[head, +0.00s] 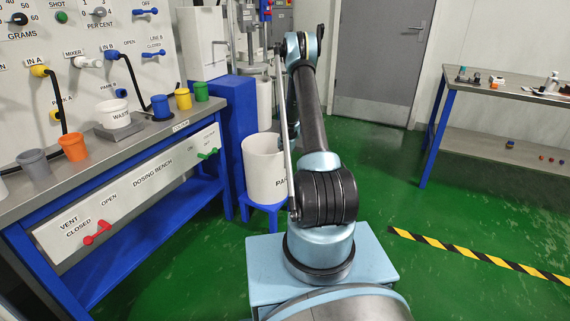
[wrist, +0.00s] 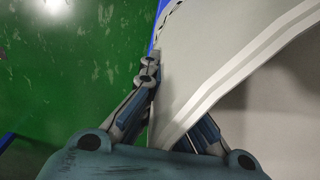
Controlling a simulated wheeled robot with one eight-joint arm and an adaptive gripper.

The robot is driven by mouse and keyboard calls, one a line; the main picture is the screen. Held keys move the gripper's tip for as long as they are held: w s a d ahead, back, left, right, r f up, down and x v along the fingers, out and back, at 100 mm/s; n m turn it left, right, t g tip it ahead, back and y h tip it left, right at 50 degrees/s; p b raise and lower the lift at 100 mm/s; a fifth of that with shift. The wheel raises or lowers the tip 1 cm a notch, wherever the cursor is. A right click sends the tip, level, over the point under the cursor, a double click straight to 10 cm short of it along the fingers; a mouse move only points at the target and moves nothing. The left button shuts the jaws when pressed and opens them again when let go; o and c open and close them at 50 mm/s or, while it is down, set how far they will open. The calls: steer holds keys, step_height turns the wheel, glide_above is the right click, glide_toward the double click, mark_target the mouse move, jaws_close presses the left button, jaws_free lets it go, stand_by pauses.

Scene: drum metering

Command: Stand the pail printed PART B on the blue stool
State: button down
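A white pail (head: 264,168) sits at the blue stool (head: 262,207), beside the dosing bench in the head view. It looks upright on the stool top. Only "PA" of its print shows; my arm covers the rest. In the wrist view, the pail's pale wall and rim (wrist: 232,78) fill the right side. My gripper (wrist: 172,105) straddles this wall, one finger outside and one inside, and looks shut on it. The inner fingertip is hidden by the wall.
The dosing bench (head: 130,155) on the left carries several coloured cups and a white WASTE pot (head: 113,114). A blue plinth (head: 232,130) stands behind the stool. A side table (head: 500,84) with small items is at right. Green floor is open between, with striped tape (head: 480,256).

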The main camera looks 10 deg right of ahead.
steer(key=c, duration=1.8)
jaws_free()
steer(key=s+r+n, duration=0.1)
steer(key=s+r, duration=0.3)
steer(key=r, duration=0.5)
steer(key=s+a+r, duration=0.1)
steer(key=s+r, duration=0.2)
steer(key=r, duration=0.6)
steer(key=s+r+n, duration=0.1)
steer(key=s+r, duration=0.3)
steer(key=r, duration=0.5)
steer(key=s+a+r+n, duration=0.1)
steer(key=s+r, duration=0.4)
steer(key=s, duration=0.2)
steer(key=s+a+r+n, duration=0.1)
steer(key=s+r, duration=0.4)
steer(key=s, duration=0.3)
steer(key=s+r+n+t, duration=0.1)
steer(key=s+n, duration=0.1)
steer(key=s, duration=1.4)
steer(key=s+f+n, duration=0.1)
steer(key=s+f, duration=0.2)
steer(key=s, duration=0.4)
steer(key=s+f+n, duration=0.1)
steer(key=s+f, duration=0.3)
steer(key=s, duration=0.4)
steer(key=shift+a+f+t, duration=0.2)
steer(key=shift+a+t, duration=0.2)
steer(key=shift+a, duration=0.05)
